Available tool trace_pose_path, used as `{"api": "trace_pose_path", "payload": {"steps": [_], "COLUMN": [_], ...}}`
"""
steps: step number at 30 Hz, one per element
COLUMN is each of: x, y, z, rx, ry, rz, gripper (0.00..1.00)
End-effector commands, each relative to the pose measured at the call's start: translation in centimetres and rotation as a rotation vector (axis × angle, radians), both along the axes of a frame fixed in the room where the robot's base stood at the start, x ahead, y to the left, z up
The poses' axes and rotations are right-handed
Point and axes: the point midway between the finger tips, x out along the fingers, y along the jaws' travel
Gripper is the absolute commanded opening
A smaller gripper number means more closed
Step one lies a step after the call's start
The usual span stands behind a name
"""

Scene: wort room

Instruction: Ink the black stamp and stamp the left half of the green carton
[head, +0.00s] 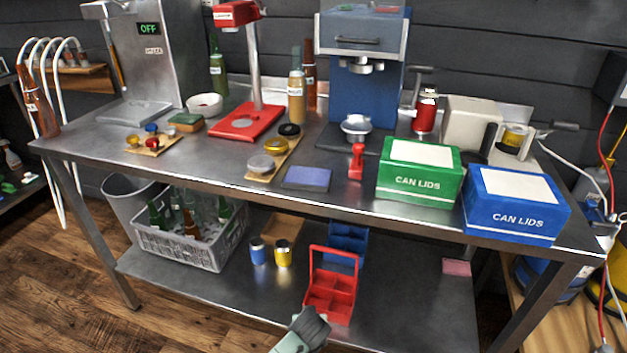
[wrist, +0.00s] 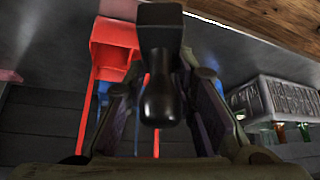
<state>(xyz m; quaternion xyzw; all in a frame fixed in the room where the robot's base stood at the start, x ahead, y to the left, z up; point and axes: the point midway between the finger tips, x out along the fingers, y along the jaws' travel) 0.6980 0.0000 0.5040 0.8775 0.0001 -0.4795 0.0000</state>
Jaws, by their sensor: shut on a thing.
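My gripper (head: 303,330) is low in front of the bench, near the lower shelf in the head view. In the wrist view my gripper (wrist: 160,88) is shut on the black stamp (wrist: 160,28), its fingers on both sides of the rounded handle. The stamp's block end points away from the palm; its printing face is hidden. The green carton (head: 412,187), marked CAN LIDS, stands on the bench top with a pale label on its lid. A blue-purple ink pad (head: 307,178) lies at the front edge, left of the carton. My gripper is well below both.
A red stamp (head: 356,162) stands between pad and carton. A blue carton (head: 514,216) stands close on the right. On the lower shelf are a red caddy (head: 331,300), a grey bottle crate (head: 190,251) and two small cans. The bench front edge lies above my gripper.

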Motion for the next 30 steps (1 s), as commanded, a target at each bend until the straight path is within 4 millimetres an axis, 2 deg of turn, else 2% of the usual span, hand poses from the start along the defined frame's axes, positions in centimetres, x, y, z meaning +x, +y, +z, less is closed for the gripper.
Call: {"api": "trace_pose_path", "payload": {"steps": [1, 5, 6, 7, 17, 26, 30], "x": [0.0, 0.0, -0.1, -0.1, 0.0, -0.2, -0.4], "y": [0.0, 0.0, -0.1, -0.1, -0.1, -0.3, -0.5], "z": [1.9, 4.1, 3.0, 2.7, 2.9, 10.5, 14.8], "rx": [0.000, 0.000, -0.006, -0.008, -0.007, 0.002, 0.006], "ry": [0.000, 0.000, 0.002, 0.002, 0.000, -0.006, -0.007], "rz": [0.000, 0.000, 0.004, 0.005, 0.006, -0.135, -0.218], "gripper": [0.07, 0.07, 0.07, 0.07, 0.07, 0.07, 0.07]}}
